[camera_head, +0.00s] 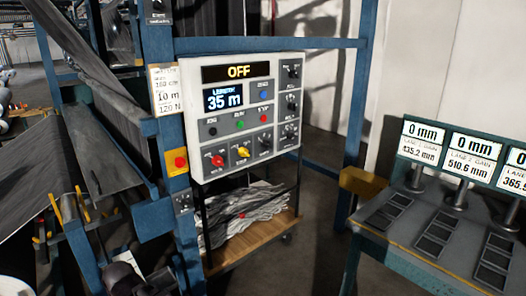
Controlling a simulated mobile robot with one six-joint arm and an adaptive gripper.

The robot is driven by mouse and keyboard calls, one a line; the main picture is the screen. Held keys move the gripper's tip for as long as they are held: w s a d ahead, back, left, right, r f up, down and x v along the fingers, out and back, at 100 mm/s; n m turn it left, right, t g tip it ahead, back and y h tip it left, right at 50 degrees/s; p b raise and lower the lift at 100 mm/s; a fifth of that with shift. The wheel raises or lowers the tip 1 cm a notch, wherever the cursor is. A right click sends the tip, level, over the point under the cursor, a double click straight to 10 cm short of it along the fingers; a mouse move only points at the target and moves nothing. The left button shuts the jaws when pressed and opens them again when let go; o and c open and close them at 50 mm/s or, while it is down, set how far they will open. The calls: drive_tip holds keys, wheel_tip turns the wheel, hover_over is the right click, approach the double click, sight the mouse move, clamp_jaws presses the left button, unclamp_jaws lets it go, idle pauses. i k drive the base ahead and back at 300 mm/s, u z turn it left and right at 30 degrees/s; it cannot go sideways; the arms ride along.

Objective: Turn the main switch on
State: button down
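A light grey control panel (188,140) is mounted on the blue frame at the centre. Its top display (239,72) reads OFF in yellow, and a smaller blue screen (222,97) reads 35 m. A red rotary knob (218,160) and a yellow rotary knob (243,152) sit in the bottom row beside a black knob (265,141). More black knobs (292,103) run down the right side. Small blue, green and red buttons lie between. The labels are too small to read, so I cannot tell which control is the main switch. My gripper is not in view.
A red button on a yellow box (178,162) is on the blue post left of the panel. A wooden-decked cart (255,240) with grey material stands below. A table with gauge displays (435,135) stands at right. Dark rolls and machinery fill the left.

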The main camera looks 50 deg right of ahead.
sight(216, 160)
drive_tip(key=z, duration=1.35)
drive_tip(key=k, duration=0.9)
drive_tip(key=u, duration=0.05)
drive_tip(key=i, duration=0.75)
drive_tip(key=z, duration=0.05)
